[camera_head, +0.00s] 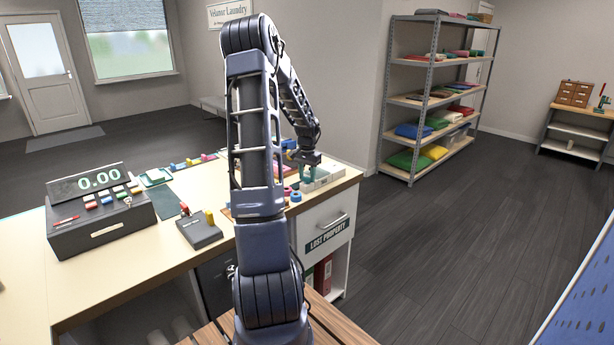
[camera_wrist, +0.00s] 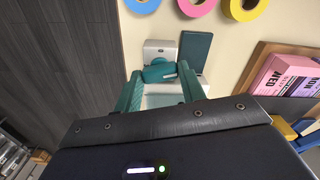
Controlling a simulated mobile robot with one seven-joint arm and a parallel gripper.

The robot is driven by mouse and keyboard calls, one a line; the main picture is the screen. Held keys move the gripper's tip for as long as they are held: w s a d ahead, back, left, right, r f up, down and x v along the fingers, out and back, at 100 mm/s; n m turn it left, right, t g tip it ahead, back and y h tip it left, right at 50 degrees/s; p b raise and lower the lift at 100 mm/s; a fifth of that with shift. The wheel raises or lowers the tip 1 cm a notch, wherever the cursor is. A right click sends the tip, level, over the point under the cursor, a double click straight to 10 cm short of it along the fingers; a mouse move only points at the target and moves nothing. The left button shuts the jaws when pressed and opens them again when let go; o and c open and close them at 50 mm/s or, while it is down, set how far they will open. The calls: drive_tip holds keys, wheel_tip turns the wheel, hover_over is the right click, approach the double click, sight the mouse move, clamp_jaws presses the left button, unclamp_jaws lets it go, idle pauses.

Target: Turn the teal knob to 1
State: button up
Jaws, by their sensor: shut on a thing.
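The teal knob (camera_wrist: 158,73) sits on a pale grey unit (camera_wrist: 160,47) in the wrist view, with a small light mark on its right part. My gripper (camera_wrist: 161,82) has its two teal fingers on either side of the knob and is shut on it. In the head view my gripper (camera_head: 308,174) is lowered over a pale box (camera_head: 322,180) at the counter's right end. The knob cannot be told apart from the teal fingers there. No number of its scale can be read.
A dark green plate (camera_wrist: 195,51) lies right beside the unit. Blue, pink and yellow tape rolls (camera_wrist: 195,6) lie near it, and a wooden tray with pink cards (camera_wrist: 284,77) is at right. A till (camera_head: 100,212) stands on the counter's left. The counter edge is close.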

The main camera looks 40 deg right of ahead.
drive_tip(key=shift+m, duration=1.5)
drive_tip(key=o, duration=0.7)
wheel_tip(320, 180, up, 11)
drive_tip(key=shift+f, duration=0.1)
